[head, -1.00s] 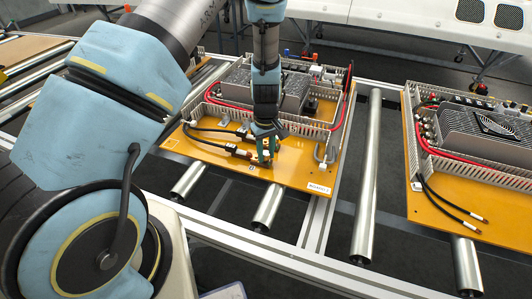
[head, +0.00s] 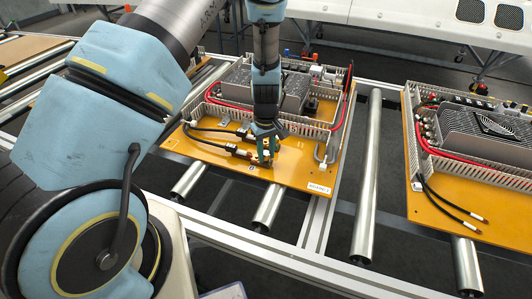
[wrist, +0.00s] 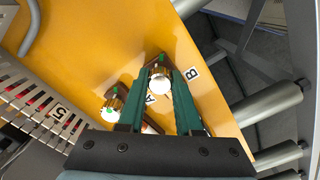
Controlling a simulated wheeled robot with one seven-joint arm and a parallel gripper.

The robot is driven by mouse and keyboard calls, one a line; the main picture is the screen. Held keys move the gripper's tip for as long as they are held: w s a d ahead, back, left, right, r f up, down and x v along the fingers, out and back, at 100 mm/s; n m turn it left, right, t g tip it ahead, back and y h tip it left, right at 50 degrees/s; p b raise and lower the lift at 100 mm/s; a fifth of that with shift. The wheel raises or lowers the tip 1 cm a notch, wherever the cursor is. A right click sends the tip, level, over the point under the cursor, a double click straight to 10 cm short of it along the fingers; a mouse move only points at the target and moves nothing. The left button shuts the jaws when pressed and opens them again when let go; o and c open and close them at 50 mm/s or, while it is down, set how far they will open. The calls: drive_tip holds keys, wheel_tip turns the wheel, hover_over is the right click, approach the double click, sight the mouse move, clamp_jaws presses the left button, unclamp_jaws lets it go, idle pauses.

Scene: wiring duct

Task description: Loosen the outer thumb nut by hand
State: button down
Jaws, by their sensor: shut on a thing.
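My gripper (wrist: 160,82) is shut on the outer thumb nut (wrist: 160,85), a silver-topped round nut on a brass-coloured post with a green tip, beside the label B (wrist: 191,74). The two green fingers stand on either side of it. A second, similar nut (wrist: 117,101) stands apart to the left, near the label A (wrist: 150,99). In the head view my gripper (head: 266,158) points down at the front part of the orange board (head: 209,158), and its fingers largely hide the nut.
A slotted grey duct wall (wrist: 43,101) with a label 5 stands left of the posts. Black cables (head: 213,140) run in from the left. A metal handle (head: 328,152) stands to the right. A second board (head: 440,229) lies further right on the rollers.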

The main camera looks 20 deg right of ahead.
drive_tip(key=shift+d+r, duration=0.1)
drive_tip(key=shift+d, duration=0.15)
drive_tip(key=n+p, duration=0.2)
drive_tip(key=n, duration=0.3)
drive_tip(key=shift+r, duration=0.2)
drive_tip(key=n+p, duration=0.1)
drive_tip(key=n, duration=0.3)
drive_tip(key=shift+p, duration=0.35)
drive_tip(key=shift+f+n, duration=0.25)
drive_tip(key=shift+n, duration=0.75)
drive_tip(key=c, duration=0.8)
unclamp_jaws()
drive_tip(key=shift+c, duration=0.2)
drive_tip(key=shift+o, duration=0.8)
drive_tip(key=shift+a, duration=0.1)
